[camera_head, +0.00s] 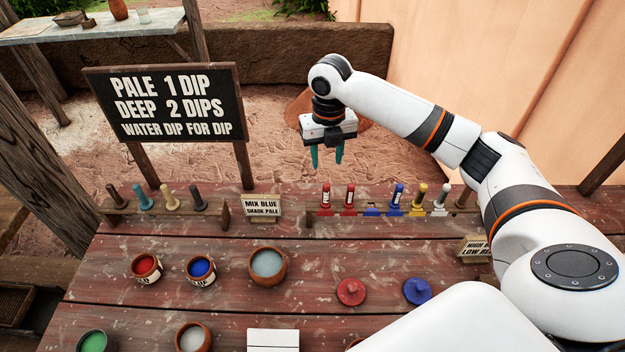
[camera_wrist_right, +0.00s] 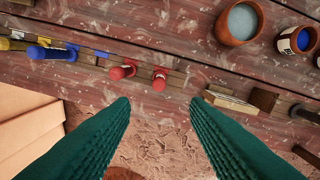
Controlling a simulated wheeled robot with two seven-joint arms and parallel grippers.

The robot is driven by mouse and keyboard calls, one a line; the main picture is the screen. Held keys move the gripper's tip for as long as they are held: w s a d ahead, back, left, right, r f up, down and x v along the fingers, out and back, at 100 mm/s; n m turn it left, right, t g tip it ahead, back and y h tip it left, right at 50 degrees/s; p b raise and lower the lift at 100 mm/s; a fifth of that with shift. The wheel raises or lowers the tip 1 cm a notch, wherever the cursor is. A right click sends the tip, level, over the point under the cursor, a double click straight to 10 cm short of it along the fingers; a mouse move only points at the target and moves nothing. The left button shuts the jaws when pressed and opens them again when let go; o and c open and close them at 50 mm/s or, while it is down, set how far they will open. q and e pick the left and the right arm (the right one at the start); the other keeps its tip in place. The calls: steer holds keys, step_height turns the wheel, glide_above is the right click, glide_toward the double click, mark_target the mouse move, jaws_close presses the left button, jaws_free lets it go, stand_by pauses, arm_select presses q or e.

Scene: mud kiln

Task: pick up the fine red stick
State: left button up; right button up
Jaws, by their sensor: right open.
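Two red sticks stand side by side in the rack at the back of the table, a left one (camera_head: 326,198) and a right one (camera_head: 349,201). Both carry pale lettering too small to read surely, so I cannot tell for certain which is the fine one. In the right wrist view the same pair shows as red ends, the left one (camera_wrist_right: 159,79) and the right one (camera_wrist_right: 123,71). My right gripper (camera_head: 327,160) is open and empty, its teal fingers pointing down above and behind the rack. My left gripper is not in view.
The rack (camera_head: 390,210) also holds blue, yellow and white sticks, with an empty blue-marked place. A "MIX BLUE" sign (camera_head: 262,207) stands left of it. Paint pots, including a grey-filled one (camera_head: 267,266), and red (camera_head: 351,292) and blue (camera_head: 417,291) lids lie in front.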

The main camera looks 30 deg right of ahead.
mark_target(327, 184)
steer(key=f, duration=0.2)
steer(key=f+p, duration=0.1)
steer(key=f, duration=0.1)
steer(key=s+f, duration=0.1)
steer(key=shift+f+p, duration=0.3)
steer(key=shift+f, duration=0.1)
steer(key=shift+w+f+p, duration=0.25)
steer(key=shift+f+p, duration=0.05)
steer(key=shift+f, duration=0.35)
step_height(327, 184, down, 4)
steer(key=shift+r+p, duration=0.25)
steer(key=shift+p, duration=0.45)
steer(key=shift+f, duration=0.5)
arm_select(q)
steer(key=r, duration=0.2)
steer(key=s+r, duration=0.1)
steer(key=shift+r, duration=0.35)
arm_select(e)
jaws_close()
